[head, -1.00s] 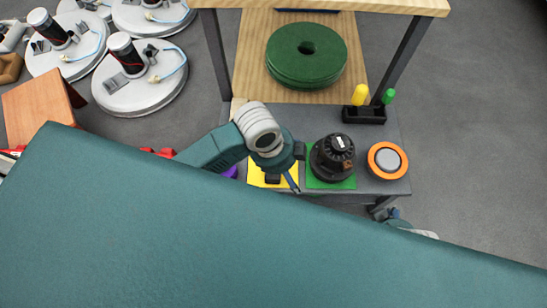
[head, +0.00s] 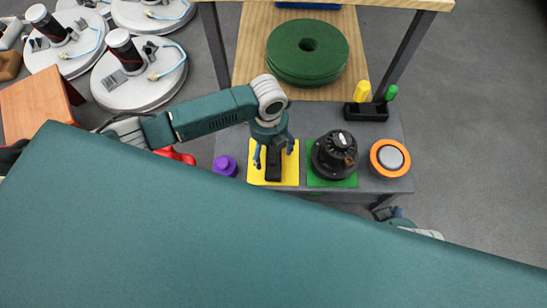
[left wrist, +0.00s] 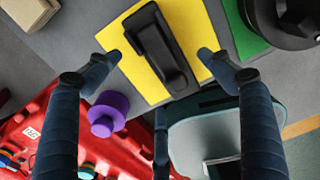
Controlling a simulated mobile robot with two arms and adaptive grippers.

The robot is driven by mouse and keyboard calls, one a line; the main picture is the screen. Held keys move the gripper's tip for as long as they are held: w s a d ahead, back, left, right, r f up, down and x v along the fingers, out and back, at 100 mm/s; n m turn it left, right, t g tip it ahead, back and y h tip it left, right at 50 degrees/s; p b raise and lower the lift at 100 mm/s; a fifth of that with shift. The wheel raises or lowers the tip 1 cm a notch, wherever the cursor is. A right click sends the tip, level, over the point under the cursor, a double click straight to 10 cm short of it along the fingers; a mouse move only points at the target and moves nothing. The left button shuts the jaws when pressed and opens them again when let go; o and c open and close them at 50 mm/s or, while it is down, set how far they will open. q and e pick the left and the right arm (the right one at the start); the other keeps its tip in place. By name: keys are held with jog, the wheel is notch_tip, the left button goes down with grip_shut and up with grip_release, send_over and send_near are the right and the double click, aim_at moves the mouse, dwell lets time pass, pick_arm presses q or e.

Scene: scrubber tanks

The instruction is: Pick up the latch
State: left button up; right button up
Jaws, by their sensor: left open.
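The latch is a black elongated part (head: 273,166) lying on a yellow square mat (head: 290,174) on the grey bench. In the left wrist view the black latch (left wrist: 158,48) lies on the yellow mat (left wrist: 189,20), in the gap between the fingertips. My left gripper (head: 273,155) is open above the latch, with one finger to each side. It also shows in the left wrist view (left wrist: 160,57), with its fingers apart and nothing held.
A black motor (head: 334,155) on a green mat and an orange-ringed disc (head: 390,158) stand to the right. A purple knob (head: 225,166) is to the left. A red case (left wrist: 60,130) is nearby. Green pads (head: 307,52) lie on the wooden shelf.

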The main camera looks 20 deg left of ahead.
aim_at(270, 153)
pick_arm(q)
jog(key=f, duration=0.1)
jog(key=f+b, duration=0.1)
jog(key=f, duration=0.3)
jog(key=shift+w+b, duration=0.25)
jog(key=shift+b, duration=0.15)
jog(key=c, duration=1.4)
pick_arm(e)
jog(key=v, duration=0.6)
jog(key=shift+w+d, duration=0.1)
jog(key=shift+w, duration=0.1)
